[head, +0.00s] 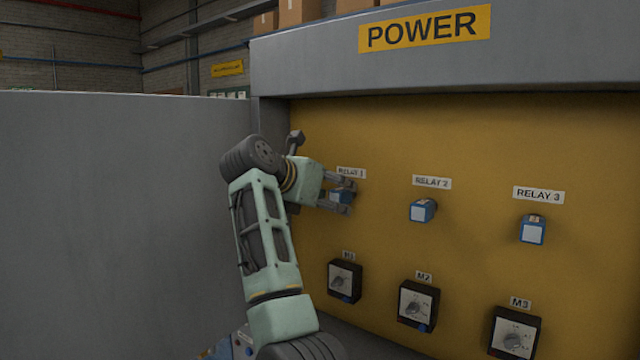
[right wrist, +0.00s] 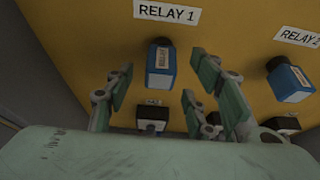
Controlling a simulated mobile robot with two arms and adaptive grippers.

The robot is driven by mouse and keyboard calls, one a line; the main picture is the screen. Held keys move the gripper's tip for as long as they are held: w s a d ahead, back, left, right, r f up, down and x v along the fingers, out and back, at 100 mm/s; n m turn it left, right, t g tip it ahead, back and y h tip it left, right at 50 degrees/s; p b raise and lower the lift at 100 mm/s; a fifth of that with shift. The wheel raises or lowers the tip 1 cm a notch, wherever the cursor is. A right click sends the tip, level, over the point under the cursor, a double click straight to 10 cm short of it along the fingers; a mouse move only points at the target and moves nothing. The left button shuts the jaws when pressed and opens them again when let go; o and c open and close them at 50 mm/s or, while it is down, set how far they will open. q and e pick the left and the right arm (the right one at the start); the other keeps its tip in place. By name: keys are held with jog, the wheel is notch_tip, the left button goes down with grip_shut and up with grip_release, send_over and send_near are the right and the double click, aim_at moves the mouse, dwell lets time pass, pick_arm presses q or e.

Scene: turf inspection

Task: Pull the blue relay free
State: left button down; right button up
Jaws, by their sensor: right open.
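Three blue relays with pale labels stick out of the yellow panel (head: 460,150). The one under the RELAY 1 label (right wrist: 167,12) is a blue block (right wrist: 161,68); in the head view it is partly hidden by my right gripper (head: 347,193). The RELAY 2 block (head: 422,210) and RELAY 3 block (head: 532,230) are to its right. My right gripper is open, its fingers spread to both sides of the RELAY 1 block in the right wrist view, with visible gaps beside it. My left gripper is not in view.
Dark dial modules M1 (head: 345,281), M2 (head: 418,304) and M3 (head: 515,332) sit below the relays. A grey wall (head: 110,220) stands left of the panel, and a grey hood marked POWER (head: 425,29) overhangs it.

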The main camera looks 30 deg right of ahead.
jog(key=shift+x, duration=0.85)
jog(key=shift+c, duration=0.3)
jog(key=c, duration=1.2)
